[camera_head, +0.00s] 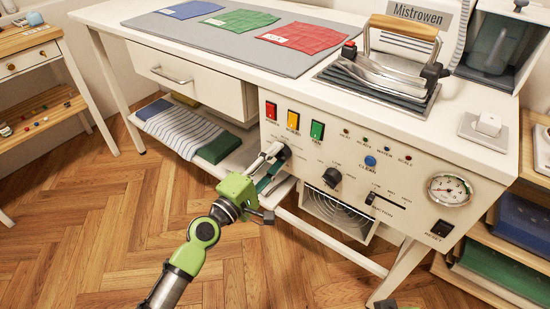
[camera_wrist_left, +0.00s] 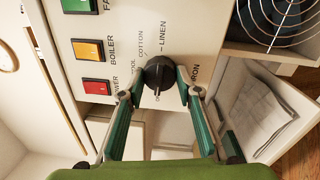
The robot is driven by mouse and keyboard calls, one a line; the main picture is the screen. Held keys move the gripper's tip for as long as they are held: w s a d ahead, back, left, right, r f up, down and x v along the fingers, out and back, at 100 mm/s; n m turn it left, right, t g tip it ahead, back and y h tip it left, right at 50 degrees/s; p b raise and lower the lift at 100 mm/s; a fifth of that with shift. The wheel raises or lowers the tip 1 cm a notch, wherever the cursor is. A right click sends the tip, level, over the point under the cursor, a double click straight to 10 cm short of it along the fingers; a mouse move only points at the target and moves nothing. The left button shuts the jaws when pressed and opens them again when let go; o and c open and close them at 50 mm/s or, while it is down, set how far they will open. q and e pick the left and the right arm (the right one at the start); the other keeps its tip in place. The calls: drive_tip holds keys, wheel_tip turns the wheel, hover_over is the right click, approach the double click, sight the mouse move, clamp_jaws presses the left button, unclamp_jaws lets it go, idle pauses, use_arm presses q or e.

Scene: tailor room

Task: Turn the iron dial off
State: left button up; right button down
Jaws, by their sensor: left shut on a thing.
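The iron dial (camera_wrist_left: 157,74) is a black knob on the cream front panel, under the power, boiler and fan switches. In the left wrist view it sits between the two green fingers of my left gripper (camera_wrist_left: 160,82), which is shut on it. The labels cotton, linen and iron show around it. The dial's white mark points toward the bottom of the left wrist view. In the head view my left gripper (camera_head: 273,158) reaches the panel from the left and mostly covers the dial. My right gripper is not clearly in view.
A second black dial (camera_head: 332,177) sits to the right, with a suction slider (camera_head: 385,204) and a gauge (camera_head: 450,189) farther along. Red (camera_head: 271,110), yellow (camera_head: 293,121) and green (camera_head: 317,131) switches are just above. A drawer (camera_head: 190,85) is at the left.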

use_arm(q)
drive_tip(key=o, duration=1.1)
drive_tip(key=shift+a, duration=0.1)
drive_tip(key=shift+s+a+f, duration=0.15)
drive_tip(key=shift+s, duration=0.15)
drive_tip(key=v, duration=1.1)
drive_tip(key=shift+s+a, duration=0.1)
